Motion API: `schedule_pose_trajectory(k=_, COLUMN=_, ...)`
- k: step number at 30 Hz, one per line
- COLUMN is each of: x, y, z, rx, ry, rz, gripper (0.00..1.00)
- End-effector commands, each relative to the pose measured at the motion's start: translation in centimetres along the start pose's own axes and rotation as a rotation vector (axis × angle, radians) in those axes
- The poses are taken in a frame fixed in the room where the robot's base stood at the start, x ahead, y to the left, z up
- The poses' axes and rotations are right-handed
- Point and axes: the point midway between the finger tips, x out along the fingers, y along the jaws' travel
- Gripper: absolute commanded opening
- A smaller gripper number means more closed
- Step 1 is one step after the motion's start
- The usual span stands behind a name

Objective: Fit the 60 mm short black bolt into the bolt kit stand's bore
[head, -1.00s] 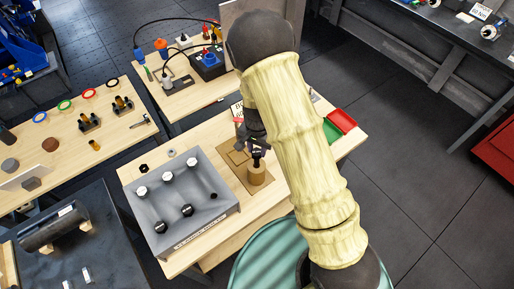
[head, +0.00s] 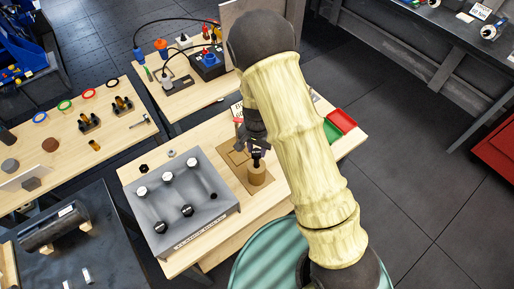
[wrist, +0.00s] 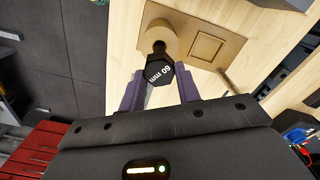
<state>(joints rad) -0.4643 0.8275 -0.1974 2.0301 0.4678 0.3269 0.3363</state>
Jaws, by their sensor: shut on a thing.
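The 60 mm short black bolt (wrist: 159,73) has "60 mm" printed in white on its black head. My gripper (wrist: 161,84) is shut on its head, with one purple finger on each side. The bolt kit stand (wrist: 163,27) is a tan cylinder on a wooden base; it also shows in the head view (head: 257,177). The bolt's dark shank points at the middle of the stand's top. In the head view the bolt (head: 257,153) is upright above the cylinder. I cannot tell how far the tip is in the bore, which the bolt hides.
A grey bolt block (head: 186,214) with several white- and black-topped bolts stands left of the stand. Green (head: 331,131) and red (head: 342,120) bins sit at the table's right end. My arm covers part of the table right of the stand.

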Motion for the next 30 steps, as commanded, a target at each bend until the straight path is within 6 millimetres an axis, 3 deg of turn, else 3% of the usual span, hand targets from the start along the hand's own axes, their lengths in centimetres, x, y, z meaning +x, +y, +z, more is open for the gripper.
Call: schedule_pose_trajectory(k=30, x=1.2, y=0.0, z=0.0, rx=0.001, ry=0.001, rz=0.000, gripper=0.02)
